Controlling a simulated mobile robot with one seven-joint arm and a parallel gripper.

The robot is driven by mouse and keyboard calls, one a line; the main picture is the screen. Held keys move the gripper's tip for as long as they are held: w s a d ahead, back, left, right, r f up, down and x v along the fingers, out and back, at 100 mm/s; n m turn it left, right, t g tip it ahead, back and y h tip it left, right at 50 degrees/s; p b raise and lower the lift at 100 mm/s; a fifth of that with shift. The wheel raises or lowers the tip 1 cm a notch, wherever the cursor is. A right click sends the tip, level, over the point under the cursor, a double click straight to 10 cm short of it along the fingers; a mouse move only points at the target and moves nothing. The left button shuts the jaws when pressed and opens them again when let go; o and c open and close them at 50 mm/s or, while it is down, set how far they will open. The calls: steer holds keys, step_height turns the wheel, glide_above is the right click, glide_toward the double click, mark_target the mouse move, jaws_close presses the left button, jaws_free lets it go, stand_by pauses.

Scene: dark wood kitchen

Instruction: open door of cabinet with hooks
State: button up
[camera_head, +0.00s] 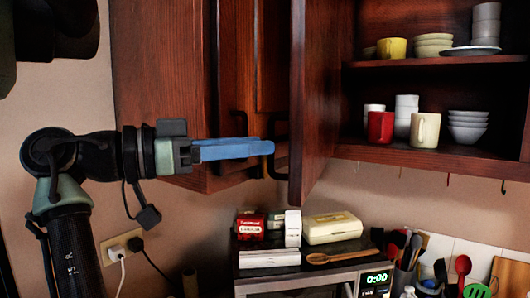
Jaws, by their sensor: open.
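The dark wood wall cabinet with hooks (440,163) is at the right, its shelves of cups and bowls exposed. Small hooks (503,186) hang under its bottom board. Its door (312,95) stands swung outward at the left of the opening, seen nearly edge-on. A dark bar handle (282,172) is on the door's left-facing side. My gripper (268,148) reaches in from the left with its blue fingers level, open, the tips beside that handle. The fingers overlap in this view, so I cannot tell whether they touch or surround the handle.
Closed cabinet doors (165,80) with another dark handle (240,128) are behind my gripper. Below are a microwave (350,281) with boxes and a wooden spoon on top, and utensils in holders (402,275). A wall socket (121,246) with plugs is at lower left.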

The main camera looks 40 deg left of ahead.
steer(key=b+v, duration=0.3)
steer(key=v, duration=0.6)
steer(key=shift+s+a, duration=0.3)
